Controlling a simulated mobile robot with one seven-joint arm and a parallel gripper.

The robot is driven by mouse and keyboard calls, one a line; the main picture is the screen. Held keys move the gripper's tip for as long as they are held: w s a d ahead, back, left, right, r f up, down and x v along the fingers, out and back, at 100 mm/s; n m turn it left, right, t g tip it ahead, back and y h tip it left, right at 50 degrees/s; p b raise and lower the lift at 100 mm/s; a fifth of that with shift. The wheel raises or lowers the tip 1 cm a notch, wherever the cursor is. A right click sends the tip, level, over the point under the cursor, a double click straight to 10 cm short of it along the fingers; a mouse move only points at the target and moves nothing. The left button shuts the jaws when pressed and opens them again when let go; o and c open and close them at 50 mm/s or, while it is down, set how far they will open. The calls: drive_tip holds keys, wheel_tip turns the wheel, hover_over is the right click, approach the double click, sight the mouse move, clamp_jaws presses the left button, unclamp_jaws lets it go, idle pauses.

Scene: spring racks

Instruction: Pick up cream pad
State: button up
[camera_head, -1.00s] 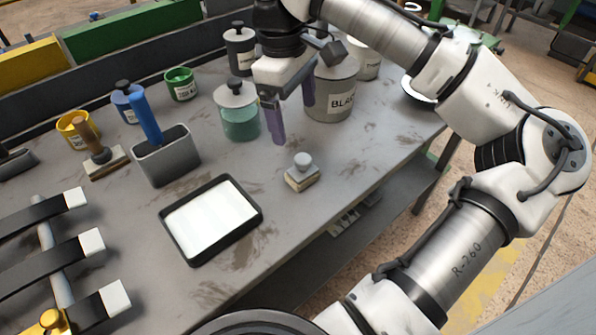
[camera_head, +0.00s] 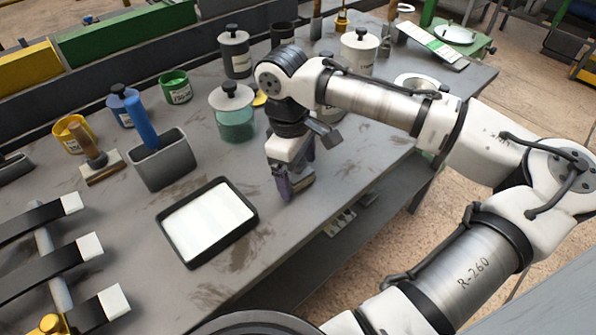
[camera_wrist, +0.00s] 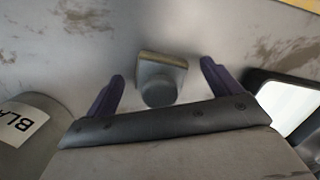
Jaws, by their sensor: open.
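The cream pad (camera_wrist: 160,72) is a small block with a cream layer and a round grey knob, standing on the grey bench. In the wrist view it sits between the two purple fingers of my gripper (camera_wrist: 163,85), with space on both sides. In the head view my gripper (camera_head: 295,185) is low over the bench at the pad's place, fingers pointing down. The pad (camera_head: 302,179) is mostly hidden there by the fingers. My gripper is open and holds nothing.
A black-rimmed tray with a white surface (camera_head: 257,222) lies to the left of my gripper. A teal jar (camera_head: 236,122) stands behind it. A grey holder with a blue handle (camera_head: 163,163) is farther left. The bench's front edge is close on the right.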

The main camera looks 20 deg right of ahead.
drive_tip(key=c, duration=1)
drive_tip(key=shift+c, duration=0.2)
